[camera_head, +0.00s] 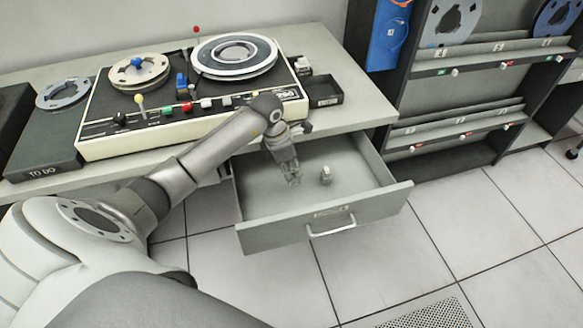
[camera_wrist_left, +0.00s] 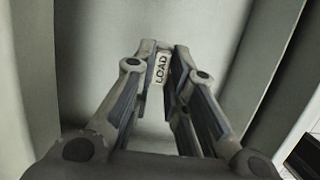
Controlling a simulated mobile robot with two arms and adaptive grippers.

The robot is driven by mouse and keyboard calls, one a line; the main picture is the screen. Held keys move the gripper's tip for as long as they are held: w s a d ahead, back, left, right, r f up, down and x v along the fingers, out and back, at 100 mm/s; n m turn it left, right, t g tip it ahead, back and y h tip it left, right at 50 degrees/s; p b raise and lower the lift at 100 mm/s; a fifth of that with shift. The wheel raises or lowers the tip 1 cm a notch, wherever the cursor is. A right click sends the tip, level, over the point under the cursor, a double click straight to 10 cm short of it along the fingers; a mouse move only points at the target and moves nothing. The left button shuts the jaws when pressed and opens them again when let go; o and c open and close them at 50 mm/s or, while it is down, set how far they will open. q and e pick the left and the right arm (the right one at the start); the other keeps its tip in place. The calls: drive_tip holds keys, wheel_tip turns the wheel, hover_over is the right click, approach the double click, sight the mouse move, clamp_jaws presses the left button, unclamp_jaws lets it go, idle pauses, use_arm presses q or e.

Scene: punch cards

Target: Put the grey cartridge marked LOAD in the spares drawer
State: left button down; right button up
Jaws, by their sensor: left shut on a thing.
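The grey cartridge marked LOAD (camera_wrist_left: 162,69) shows between the fingertips in the left wrist view, its label facing the camera. My left gripper (camera_head: 293,180) is shut on it, pointing down inside the open spares drawer (camera_head: 361,223). It also shows in the left wrist view (camera_wrist_left: 163,75). In the head view I cannot make out the cartridge between the fingers. I cannot tell whether it touches the drawer floor. My right gripper is not in view.
A small pale object (camera_head: 326,175) stands in the drawer just right of the gripper. The tape machine (camera_head: 150,143) is on the desk above. A small black tray (camera_head: 323,92) sits on the desk, and a dark rack (camera_head: 408,100) stands right. The drawer's right side is clear.

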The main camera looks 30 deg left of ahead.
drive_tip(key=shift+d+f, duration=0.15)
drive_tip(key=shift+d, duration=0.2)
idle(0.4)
use_arm(q)
drive_tip(key=shift+f+b, duration=0.7)
drive_tip(key=shift+f, duration=0.05)
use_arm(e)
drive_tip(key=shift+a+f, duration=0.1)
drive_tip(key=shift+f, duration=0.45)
use_arm(q)
drive_tip(key=shift+a+f+b, duration=0.1)
drive_tip(key=shift+f+b, duration=0.4)
drive_tip(key=shift+f, duration=0.15)
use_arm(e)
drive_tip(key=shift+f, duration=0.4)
use_arm(q)
drive_tip(key=shift+f, duration=0.15)
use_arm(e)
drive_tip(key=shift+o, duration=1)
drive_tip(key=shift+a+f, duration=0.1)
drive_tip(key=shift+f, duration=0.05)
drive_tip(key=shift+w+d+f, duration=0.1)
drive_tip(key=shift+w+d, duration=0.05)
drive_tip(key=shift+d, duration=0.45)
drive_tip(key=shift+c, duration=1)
